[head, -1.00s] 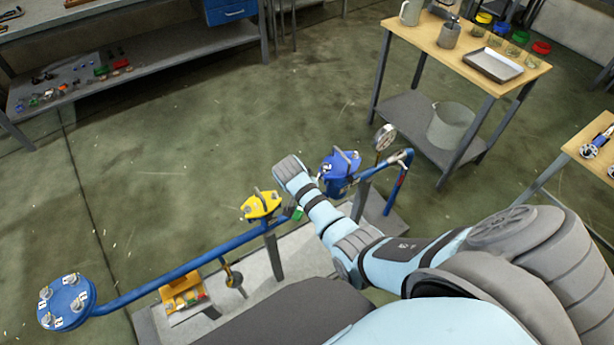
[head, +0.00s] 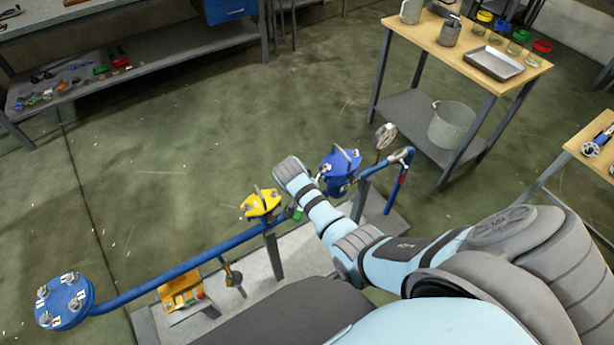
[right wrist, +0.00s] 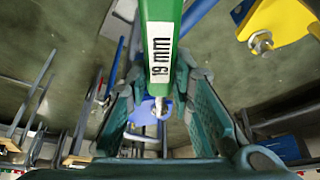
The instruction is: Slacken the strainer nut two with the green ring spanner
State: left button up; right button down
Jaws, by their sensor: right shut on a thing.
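The green ring spanner (right wrist: 160,45), with a white "19 mm" label, is shut between the fingers of my right gripper (right wrist: 158,80) in the right wrist view. A small green part of it (head: 298,214) shows under my arm in the head view. A blue surface with a silver nut (right wrist: 160,107) lies beyond the fingers; I cannot tell its number. The spanner's ring end is out of the picture. In the head view a blue round flange (head: 66,300) with several numbered nuts is at lower left. My right gripper is hidden there, and my left gripper is not in view.
A yellow fitting (head: 262,203) and a blue fitting (head: 340,168) flank my right wrist on the blue pipe (head: 180,268). A gauge (head: 385,135) stands behind. A yellow tray (head: 181,290) sits near the base. A wooden table (head: 425,40) is at upper right.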

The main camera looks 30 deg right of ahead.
jog(key=s+d+n+p, duration=0.2)
jog(key=p, duration=0.2)
jog(key=shift+s+t+y, duration=0.2)
jog(key=shift+t+y, duration=0.1)
jog(key=shift+t, duration=0.1)
jog(key=s+d+n, duration=0.2)
jog(key=shift+d+f+n+t+y, duration=0.1)
jog(key=shift+d+n+t+y, duration=0.1)
jog(key=shift+n+t+y, duration=0.15)
